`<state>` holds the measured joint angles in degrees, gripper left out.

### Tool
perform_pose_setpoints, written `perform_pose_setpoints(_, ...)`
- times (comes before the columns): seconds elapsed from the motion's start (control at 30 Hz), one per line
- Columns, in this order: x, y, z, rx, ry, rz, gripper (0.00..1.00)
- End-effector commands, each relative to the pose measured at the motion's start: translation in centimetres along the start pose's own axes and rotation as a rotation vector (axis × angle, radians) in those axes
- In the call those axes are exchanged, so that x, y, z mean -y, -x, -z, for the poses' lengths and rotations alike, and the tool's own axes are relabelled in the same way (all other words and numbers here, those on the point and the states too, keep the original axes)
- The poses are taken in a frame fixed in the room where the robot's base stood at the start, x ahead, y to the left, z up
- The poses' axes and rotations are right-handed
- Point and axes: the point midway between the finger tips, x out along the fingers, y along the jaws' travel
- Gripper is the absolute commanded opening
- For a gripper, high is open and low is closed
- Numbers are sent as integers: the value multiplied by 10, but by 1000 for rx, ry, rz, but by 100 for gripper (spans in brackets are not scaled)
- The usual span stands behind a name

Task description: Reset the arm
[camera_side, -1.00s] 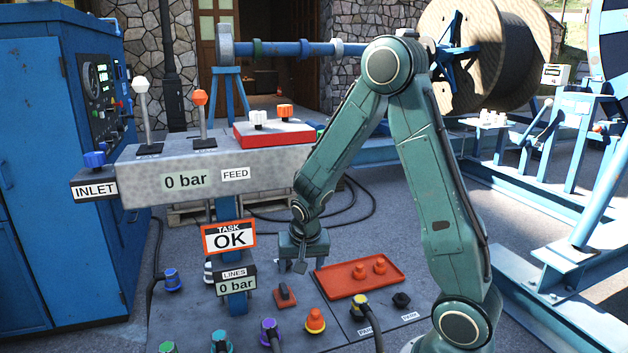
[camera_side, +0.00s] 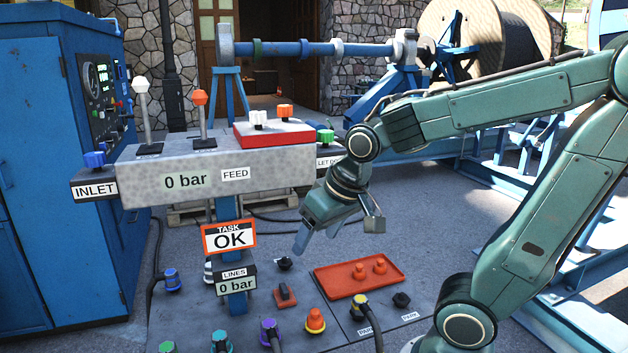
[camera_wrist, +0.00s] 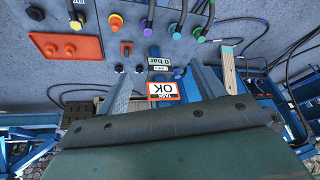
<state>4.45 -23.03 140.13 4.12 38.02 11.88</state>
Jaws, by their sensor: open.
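My gripper (camera_side: 337,233) hangs in the air above the panel, tilted, with its two fingers spread apart and nothing between them. In the wrist view my gripper (camera_wrist: 163,78) shows its fingers apart, with the panel beyond them. My arm is bent, with its forearm reaching in from the right. An orange-framed sign (camera_side: 229,238) reads TASK OK, and both pressure displays, FEED (camera_side: 185,181) and LINES (camera_side: 236,285), read 0 bar.
Below my gripper, an orange tray (camera_side: 340,286) holds two orange caps on the panel. A black plug (camera_side: 284,263), a red switch (camera_side: 285,295) and several cabled connectors stand nearby. The grey feed block (camera_side: 290,170) is left of my gripper; a blue cabinet (camera_side: 50,150) stands farther left.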

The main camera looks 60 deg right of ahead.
Motion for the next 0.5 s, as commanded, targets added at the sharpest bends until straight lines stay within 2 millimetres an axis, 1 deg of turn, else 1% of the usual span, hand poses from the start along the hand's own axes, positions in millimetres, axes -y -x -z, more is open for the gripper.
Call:
perform_pose_setpoints(0.03,2,10,-6,-11,33,15,68)
perform_pose_setpoints(0.2,8,36,-28,-26,148,52,68)
perform_pose_setpoints(0.33,10,51,-44,-38,227,76,68)
perform_pose_setpoints(0.5,10,62,-59,-47,297,93,68)
